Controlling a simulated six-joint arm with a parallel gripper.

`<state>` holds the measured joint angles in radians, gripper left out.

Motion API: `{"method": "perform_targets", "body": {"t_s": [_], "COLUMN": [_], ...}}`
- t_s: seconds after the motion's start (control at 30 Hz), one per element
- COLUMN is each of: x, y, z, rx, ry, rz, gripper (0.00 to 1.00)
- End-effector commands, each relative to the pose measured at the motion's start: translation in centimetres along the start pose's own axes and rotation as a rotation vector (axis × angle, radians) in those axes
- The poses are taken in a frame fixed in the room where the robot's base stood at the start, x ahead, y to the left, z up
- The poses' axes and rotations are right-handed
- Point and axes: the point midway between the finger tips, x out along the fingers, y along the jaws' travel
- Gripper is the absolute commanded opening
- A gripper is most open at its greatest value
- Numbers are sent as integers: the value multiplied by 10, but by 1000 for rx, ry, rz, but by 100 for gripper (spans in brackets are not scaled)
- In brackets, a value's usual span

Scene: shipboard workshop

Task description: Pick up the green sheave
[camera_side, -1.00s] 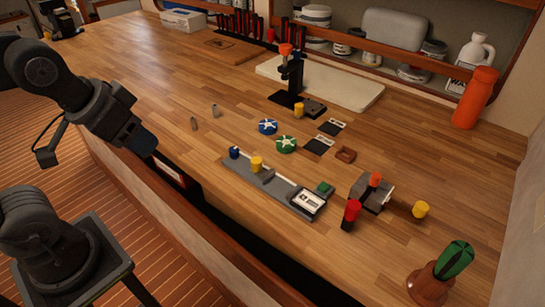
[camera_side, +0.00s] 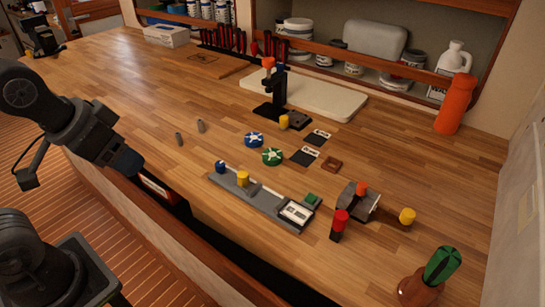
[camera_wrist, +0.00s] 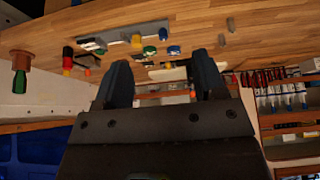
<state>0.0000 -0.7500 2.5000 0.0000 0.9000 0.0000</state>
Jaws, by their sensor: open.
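The green sheave (camera_side: 272,157) is a flat green wheel with pale spokes, lying on the wooden bench in the side view. It also shows small in the wrist view (camera_wrist: 149,50). A blue sheave (camera_side: 254,140) of similar form lies just behind it, apart from it. My gripper (camera_side: 128,165) is at the left, near the bench's front edge, well away from the green sheave. In the wrist view my gripper's two dark fingers (camera_wrist: 162,70) stand apart with nothing between them.
A grey rail (camera_side: 262,201) with blue and yellow pegs lies in front of the sheaves. A dark stand (camera_side: 280,95) is behind them. A clamp block (camera_side: 357,200), a red-topped post (camera_side: 339,224) and a green-handled tool (camera_side: 441,266) are at right. The bench left of the sheaves is mostly clear.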

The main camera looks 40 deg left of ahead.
Motion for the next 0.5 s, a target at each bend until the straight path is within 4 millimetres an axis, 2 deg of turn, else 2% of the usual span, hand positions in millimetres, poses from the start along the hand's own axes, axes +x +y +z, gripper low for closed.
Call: {"method": "perform_targets", "body": {"t_s": [0.03, 0.2, 0.4, 0.5], "x": [0, 0, 0, -2], "y": [0, 0, 0, 1], "z": [0, 0, 0, -8], "rx": [0, 0, 1, 32], "ry": [0, 0, 0, -9], "rz": [0, 0, 0, 1], "gripper": [69, 84, 84, 84]}}
